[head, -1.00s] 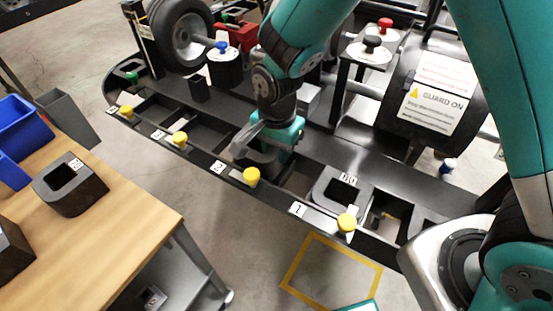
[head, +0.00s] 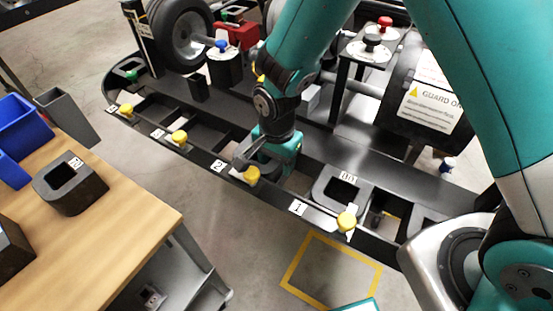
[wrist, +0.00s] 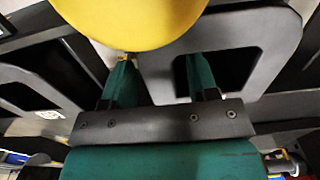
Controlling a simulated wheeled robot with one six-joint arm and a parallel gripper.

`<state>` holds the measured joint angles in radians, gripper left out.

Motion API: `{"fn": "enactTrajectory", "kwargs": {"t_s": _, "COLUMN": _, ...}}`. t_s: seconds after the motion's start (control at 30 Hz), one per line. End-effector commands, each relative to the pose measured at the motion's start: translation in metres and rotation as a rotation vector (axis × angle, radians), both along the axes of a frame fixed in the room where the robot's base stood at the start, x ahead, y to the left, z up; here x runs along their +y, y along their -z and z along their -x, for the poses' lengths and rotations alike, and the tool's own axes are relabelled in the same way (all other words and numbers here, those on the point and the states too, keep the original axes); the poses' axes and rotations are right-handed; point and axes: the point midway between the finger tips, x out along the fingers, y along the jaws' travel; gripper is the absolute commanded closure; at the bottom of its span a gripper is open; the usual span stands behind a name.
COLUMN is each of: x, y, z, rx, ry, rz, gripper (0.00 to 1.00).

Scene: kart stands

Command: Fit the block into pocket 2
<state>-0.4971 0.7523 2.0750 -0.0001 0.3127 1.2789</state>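The block is a dark grey rounded frame with a square hole; it shows in the wrist view (wrist: 277,50) and partly in the head view (head: 246,150). My gripper (head: 266,160) is over the rail by the label "2". In the wrist view my gripper (wrist: 160,78) has one teal finger in the block's hole and one outside, with the block's wall between them. The label "2" (head: 218,166) marks pocket 2, whose opening is mostly hidden by my gripper and the block. A yellow knob (head: 252,175) stands at its front edge; I cannot tell the block's seating.
A similar block (head: 322,190) sits in the rail near label "1" (head: 298,208), beside another yellow knob (head: 347,221). Another block (head: 88,192) stands on the wooden table (head: 120,225) with blue bins (head: 25,125). Posts and a wheel (head: 183,35) stand behind the rail.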

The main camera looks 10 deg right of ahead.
Motion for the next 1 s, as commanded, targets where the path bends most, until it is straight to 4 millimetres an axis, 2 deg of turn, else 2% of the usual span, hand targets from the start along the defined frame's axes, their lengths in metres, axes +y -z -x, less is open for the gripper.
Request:
{"fn": "enactTrajectory", "kwargs": {"t_s": 0.13, "x": 0.0, "y": -0.003, "z": 0.0, "rx": 0.0, "ry": 0.0, "rz": 0.0, "gripper": 0.46}}
{"fn": "enactTrajectory", "kwargs": {"t_s": 0.27, "x": 0.0, "y": -0.014, "z": -0.001, "rx": -0.004, "ry": 0.0, "rz": -0.002, "gripper": 0.46}}
{"fn": "enactTrajectory", "kwargs": {"t_s": 0.63, "x": 0.0, "y": -0.093, "z": -0.001, "rx": -0.006, "ry": 0.0, "rz": -0.003, "gripper": 0.46}}
{"fn": "enactTrajectory", "kwargs": {"t_s": 0.87, "x": 0.0, "y": -0.12, "z": 0.0, "rx": -0.001, "ry": -0.005, "rz": -0.003, "gripper": 0.46}}
{"fn": "enactTrajectory", "kwargs": {"t_s": 1.0, "x": -0.008, "y": -0.147, "z": 0.016, "rx": -0.005, "ry": -0.142, "rz": -0.047, "gripper": 0.46}}
